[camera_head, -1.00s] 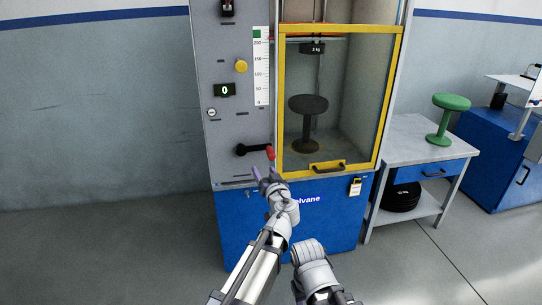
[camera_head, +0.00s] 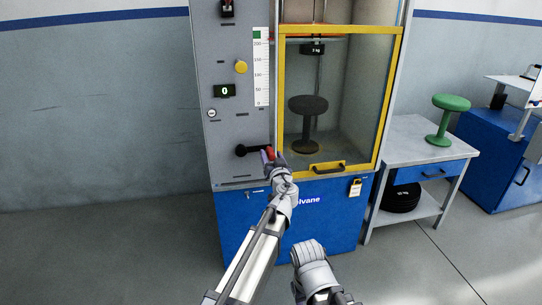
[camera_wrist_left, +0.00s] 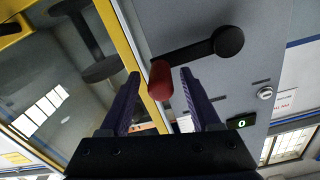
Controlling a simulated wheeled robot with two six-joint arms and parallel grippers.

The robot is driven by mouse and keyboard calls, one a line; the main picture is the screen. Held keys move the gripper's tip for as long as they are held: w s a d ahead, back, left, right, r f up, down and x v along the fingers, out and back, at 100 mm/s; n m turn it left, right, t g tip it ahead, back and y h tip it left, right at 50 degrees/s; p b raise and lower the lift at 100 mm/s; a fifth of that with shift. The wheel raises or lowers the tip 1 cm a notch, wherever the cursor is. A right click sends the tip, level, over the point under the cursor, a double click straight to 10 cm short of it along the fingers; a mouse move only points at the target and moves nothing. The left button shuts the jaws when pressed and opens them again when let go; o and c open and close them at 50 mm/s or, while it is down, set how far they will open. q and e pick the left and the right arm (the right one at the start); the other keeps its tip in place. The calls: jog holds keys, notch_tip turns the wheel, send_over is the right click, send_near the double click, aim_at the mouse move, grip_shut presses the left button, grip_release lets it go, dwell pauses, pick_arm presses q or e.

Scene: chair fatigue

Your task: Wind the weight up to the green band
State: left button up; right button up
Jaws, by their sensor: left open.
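The crank (camera_head: 254,150) is a black arm with a red handle (camera_wrist_left: 160,80) on the grey panel. It points right in the head view. My left gripper (camera_head: 268,156) is at the handle. In the left wrist view its open fingers (camera_wrist_left: 160,74) stand on either side of the red handle, not closed on it. The dark weight (camera_head: 313,49), with a white label, hangs near the top of the cabinet above a dark stool (camera_head: 308,105). The green band (camera_head: 257,34) is at the top of the white scale (camera_head: 261,75).
A yellow-framed clear door (camera_head: 281,100) is beside the crank, with a handle (camera_head: 327,168) low down. The panel has a yellow button (camera_head: 241,67) and a display (camera_head: 225,91) reading 0. A side table (camera_head: 405,145) with a green stool (camera_head: 447,118) stands at right.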

pick_arm(q)
jog(key=shift+w+a, duration=0.15)
jog(key=shift+w, duration=0.25)
grip_shut()
jog(key=shift+f, duration=0.1)
dwell(1.1)
